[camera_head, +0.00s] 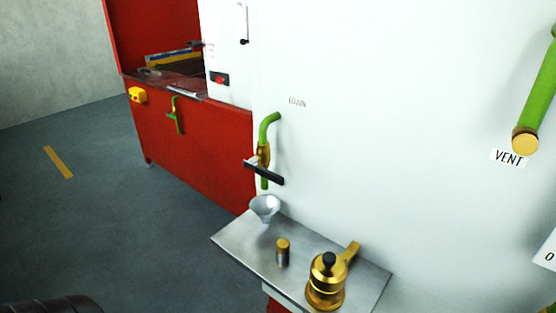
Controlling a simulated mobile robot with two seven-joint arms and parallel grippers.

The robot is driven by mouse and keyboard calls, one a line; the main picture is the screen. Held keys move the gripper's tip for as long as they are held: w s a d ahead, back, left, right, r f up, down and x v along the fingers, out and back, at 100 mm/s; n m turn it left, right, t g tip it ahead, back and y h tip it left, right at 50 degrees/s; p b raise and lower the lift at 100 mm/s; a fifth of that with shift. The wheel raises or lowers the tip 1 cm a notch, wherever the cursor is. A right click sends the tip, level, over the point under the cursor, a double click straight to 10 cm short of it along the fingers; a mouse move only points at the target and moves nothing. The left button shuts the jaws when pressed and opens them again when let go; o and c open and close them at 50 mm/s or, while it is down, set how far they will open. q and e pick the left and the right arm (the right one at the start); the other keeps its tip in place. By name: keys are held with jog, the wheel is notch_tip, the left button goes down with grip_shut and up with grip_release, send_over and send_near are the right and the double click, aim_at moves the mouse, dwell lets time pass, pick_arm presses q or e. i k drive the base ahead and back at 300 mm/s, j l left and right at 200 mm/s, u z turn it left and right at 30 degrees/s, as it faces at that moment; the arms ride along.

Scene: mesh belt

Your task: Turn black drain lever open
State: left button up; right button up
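The black drain lever (264,171) sits across a brass valve body (263,154) on a green pipe (269,123) that comes out of the white wall. The lever lies roughly crosswise to the pipe, sloping slightly down to the right. A label (298,102) above the pipe seems to mark the drain, though it is hard to read. The pipe's lower end points down above a small pale funnel (265,207). Neither of my grippers is in view.
A metal shelf (235,243) below the lever carries a brass pot-like fitting (326,280) and a small brass-topped cylinder (282,252). A green vent pipe (539,90) hangs at right. A red cabinet (190,140) stands at left. The floor at left is open.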

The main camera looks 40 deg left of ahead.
aim_at(276, 178)
jog(key=u, duration=1.3)
